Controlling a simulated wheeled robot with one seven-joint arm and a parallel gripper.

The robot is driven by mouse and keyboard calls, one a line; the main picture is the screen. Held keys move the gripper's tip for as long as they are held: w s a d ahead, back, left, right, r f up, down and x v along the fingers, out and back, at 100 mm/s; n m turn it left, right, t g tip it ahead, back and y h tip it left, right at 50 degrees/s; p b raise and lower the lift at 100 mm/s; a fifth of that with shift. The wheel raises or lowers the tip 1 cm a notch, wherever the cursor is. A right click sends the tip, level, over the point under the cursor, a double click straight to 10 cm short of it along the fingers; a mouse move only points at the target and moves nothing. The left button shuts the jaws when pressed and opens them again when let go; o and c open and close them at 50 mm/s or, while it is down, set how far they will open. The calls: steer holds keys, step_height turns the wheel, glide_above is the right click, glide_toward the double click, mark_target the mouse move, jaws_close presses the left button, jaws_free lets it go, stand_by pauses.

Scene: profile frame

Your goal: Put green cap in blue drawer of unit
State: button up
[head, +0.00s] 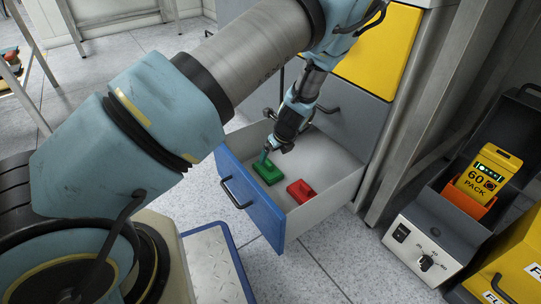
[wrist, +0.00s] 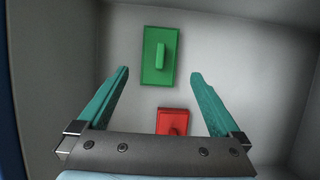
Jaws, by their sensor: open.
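The green cap (head: 268,173), a flat block with a raised grip, lies on the floor of the blue drawer (head: 249,208). The drawer is pulled out from the unit (head: 355,107). My gripper (head: 270,153) reaches down into the drawer by the green cap. In the wrist view my gripper (wrist: 158,74) is open, with nothing between its fingers. There the green cap (wrist: 160,57) lies beyond the fingertips, and I see no contact. A red cap (head: 301,191) lies in the same drawer, apart from the green one; it also shows in the wrist view (wrist: 173,121), partly hidden by the gripper's body.
A yellow drawer front (head: 378,50) sits higher on the unit, above a grey one. At right stand a grey box with a knob (head: 426,262), a yellow 60 pack (head: 489,174) and a yellow case (head: 520,262). The drawer walls surround my gripper.

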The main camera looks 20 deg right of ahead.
steer(key=shift+p+v, duration=0.6)
steer(key=shift+v, duration=1.3)
steer(key=shift+w+a, duration=0.1)
steer(key=w+a+r+n+g, duration=0.3)
steer(key=a+r+n, duration=1.1)
steer(key=a+n, duration=0.3)
steer(key=s+a+r+n, duration=0.4)
steer(key=a+n, duration=0.3)
steer(key=a, duration=0.2)
steer(key=s+a+r+n+h, duration=0.1)
steer(key=s+a+r+n, duration=0.3)
steer(key=a+r+n, duration=0.3)
steer(key=shift+s+a+r+n, duration=0.3)
steer(key=shift+s+a+n, duration=0.1)
steer(key=shift+a+n, duration=0.5)
steer(key=shift+a, duration=0.1)
